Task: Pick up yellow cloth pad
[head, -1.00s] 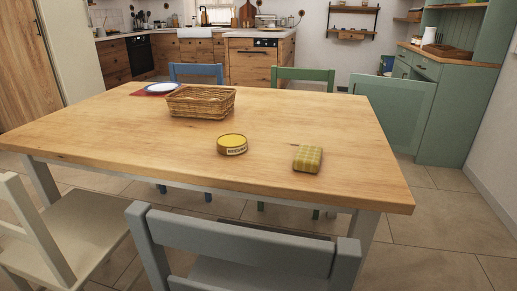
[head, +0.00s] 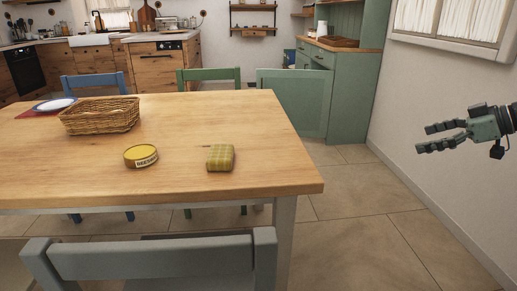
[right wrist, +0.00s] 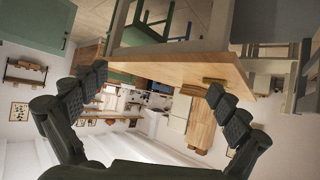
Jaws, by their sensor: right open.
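The yellow cloth pad (head: 220,157) is a small checked yellow-green block lying flat on the wooden table (head: 190,180), near its front right part. My right gripper (head: 432,138) is open and empty, out to the right of the table in the head view, well apart from the pad. Its two dark fingers also show spread apart in the right wrist view (right wrist: 160,95), with the tilted table beyond them. My left gripper is in neither view now.
A round yellow tin (head: 141,156) sits left of the pad, and a wicker basket (head: 100,117) stands farther back. A grey chair (head: 150,262) is at the table's front edge. Green (head: 209,76) and blue (head: 95,86) chairs stand behind. The floor right of the table is clear.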

